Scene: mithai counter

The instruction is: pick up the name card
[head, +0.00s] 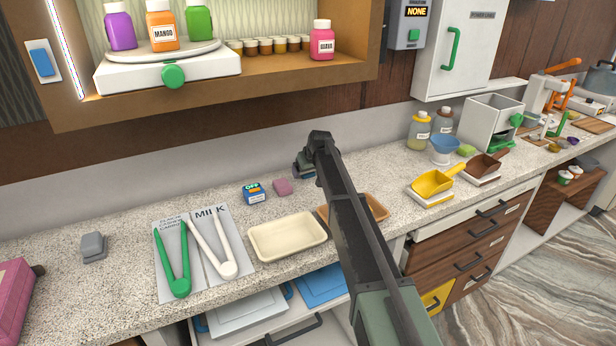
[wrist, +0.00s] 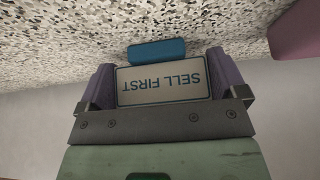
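The name card (wrist: 163,86), a pale plate with a blue border, reads "SELL FIRST" upside down in the wrist view. A blue part (wrist: 157,50) shows just beyond its edge. My gripper (wrist: 160,82) has its two purple fingers on either side of the card, close along its left and right edges. Whether they press on it is not clear.
A cream tray (head: 288,238) and a tan tray (head: 378,207) lie in front. Green tongs (head: 172,262) and white tongs (head: 214,247) lie on labelled sheets. A shelf cabinet (head: 300,82) overhangs behind.

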